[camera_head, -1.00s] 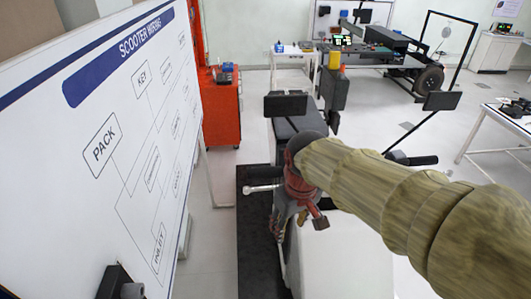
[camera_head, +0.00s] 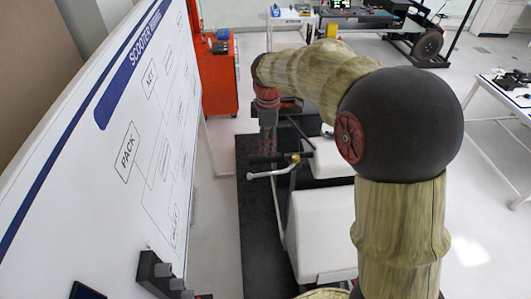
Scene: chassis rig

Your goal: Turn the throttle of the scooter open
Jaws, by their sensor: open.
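The scooter stands on a black mat (camera_head: 258,240), with its white body panel (camera_head: 322,228) facing me. Its silver lever (camera_head: 273,173) sticks out to the left of the handlebar, with a small brass-coloured part (camera_head: 295,158) at its right end. A dark grip (camera_head: 257,159), apparently the throttle, lies just behind the lever and is partly hidden. My gripper (camera_head: 268,150) points down at this grip from above. Its jaws are open, but the fingertips are small and dark. I cannot tell whether they are around the grip or touching it.
A white table (camera_head: 505,100) is at the right. My arm crosses the right half of the view.

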